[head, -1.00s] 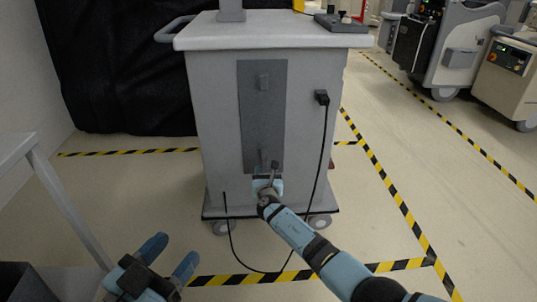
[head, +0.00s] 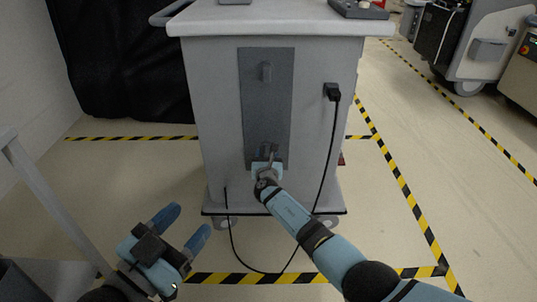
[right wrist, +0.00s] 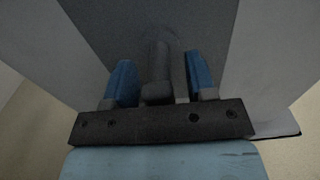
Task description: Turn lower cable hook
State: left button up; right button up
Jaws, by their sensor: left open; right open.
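The grey cart (head: 215,110) stands ahead with a darker vertical panel (head: 266,105) on its face. The upper cable hook (head: 266,71) sits near the panel's top. The lower cable hook (right wrist: 159,65) shows in the right wrist view between the two blue fingers of my right gripper (right wrist: 161,80). The fingers are apart, one on each side of it, with visible gaps. In the head view my right gripper (head: 267,157) is at the panel's lower end and mostly hides the lower hook. My left gripper (head: 188,228) is open and empty at the lower left, away from the cart.
A black cable (head: 332,150) hangs from a plug (head: 331,92) on the cart's right side and loops to the floor. A grey table frame (head: 45,200) stands at the left. Other machines (head: 485,45) stand at the back right. Taped floor is open on the right.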

jog(key=shift+c, duration=0.2)
jog(key=c, duration=0.9)
